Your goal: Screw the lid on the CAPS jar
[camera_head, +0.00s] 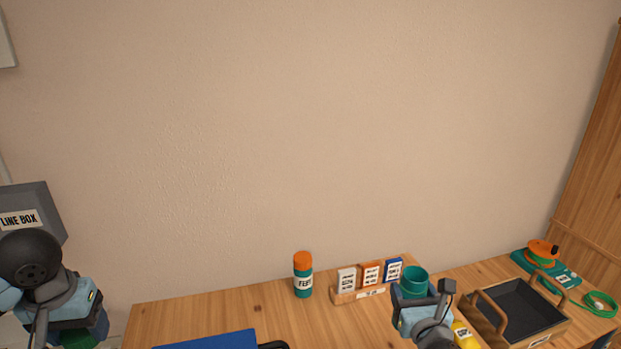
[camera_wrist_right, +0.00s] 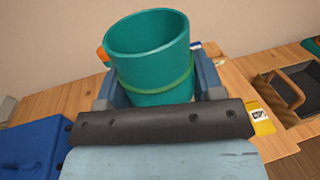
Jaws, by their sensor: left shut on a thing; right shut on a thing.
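A teal, open-topped jar (camera_head: 414,278) is held up in my right gripper (camera_head: 418,300) in the head view. In the right wrist view the jar (camera_wrist_right: 150,60) sits tilted between the two blue-grey fingers of the right gripper (camera_wrist_right: 155,90), with a lighter green band around it. No lid is on it, and no CAPS label shows. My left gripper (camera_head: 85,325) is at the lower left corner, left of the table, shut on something. A dark green piece (camera_head: 80,339) shows at it, mostly hidden, and I cannot tell whether it is the lid.
A teal jar with an orange lid (camera_head: 303,276) stands on the wooden table (camera_head: 220,310). A card rack (camera_head: 368,285), a dark tray with wooden handles (camera_head: 525,308), a yellow item (camera_head: 464,336) and a green cord (camera_head: 599,303) are to the right. A blue case (camera_head: 215,341) is at the front.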

